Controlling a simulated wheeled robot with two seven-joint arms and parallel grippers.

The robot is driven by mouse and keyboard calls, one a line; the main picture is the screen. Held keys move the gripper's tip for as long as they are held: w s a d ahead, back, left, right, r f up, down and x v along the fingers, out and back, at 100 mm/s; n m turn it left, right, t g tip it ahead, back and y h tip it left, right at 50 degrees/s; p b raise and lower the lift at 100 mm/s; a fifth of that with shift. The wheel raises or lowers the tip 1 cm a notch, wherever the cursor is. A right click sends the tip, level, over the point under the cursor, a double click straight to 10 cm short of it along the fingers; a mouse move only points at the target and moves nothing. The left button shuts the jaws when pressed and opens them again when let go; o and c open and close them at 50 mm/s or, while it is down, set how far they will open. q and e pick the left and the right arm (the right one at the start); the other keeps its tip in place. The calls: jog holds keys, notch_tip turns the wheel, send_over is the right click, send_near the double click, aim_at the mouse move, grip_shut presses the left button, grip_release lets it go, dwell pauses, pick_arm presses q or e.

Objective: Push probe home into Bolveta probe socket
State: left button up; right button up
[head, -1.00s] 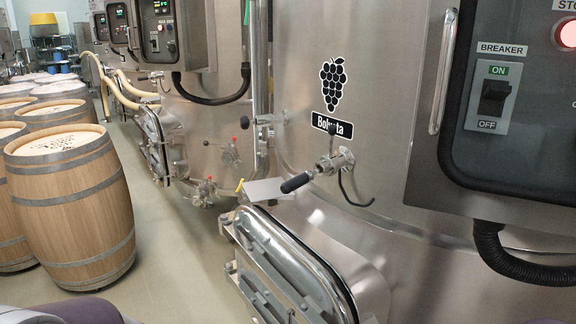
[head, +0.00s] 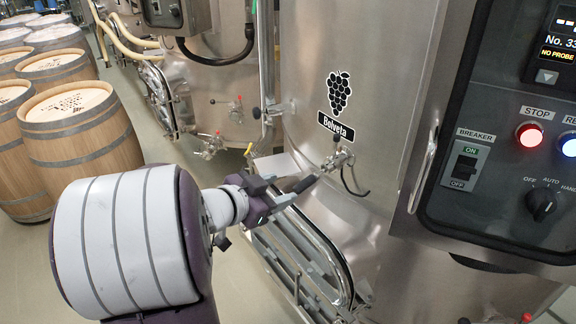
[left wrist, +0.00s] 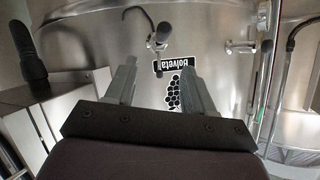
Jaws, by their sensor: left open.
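A dark cable hangs beside the socket. My left gripper (head: 285,189) is open, its fingertips close to the outer end of the handle; I cannot tell whether they touch. In the left wrist view the probe (left wrist: 162,33) shows nearly end-on, beyond and between the two open fingers (left wrist: 158,68); the label is upside down there. My right gripper is not in view.
A control cabinet (head: 405,220) stands out at the right, with a door handle; its display (head: 558,48) reads NO PROBE. A manway door (head: 318,250) juts out below the socket. Wooden barrels (head: 80,125) stand at the left, with bare floor between.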

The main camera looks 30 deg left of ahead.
aim_at(314, 174)
pick_arm(q)
jog(key=x, duration=0.6)
jog(key=p+x, duration=0.1)
jog(key=x, duration=0.5)
jog(key=shift+s+a+f, duration=0.15)
jog(key=shift+a+f, duration=0.05)
grip_shut()
jog(key=shift+r+p, duration=0.35)
jog(key=shift+p, duration=0.1)
jog(key=shift+w+d, duration=0.2)
jog(key=shift+w, duration=0.85)
jog(key=shift+o, duration=0.4)
grip_release()
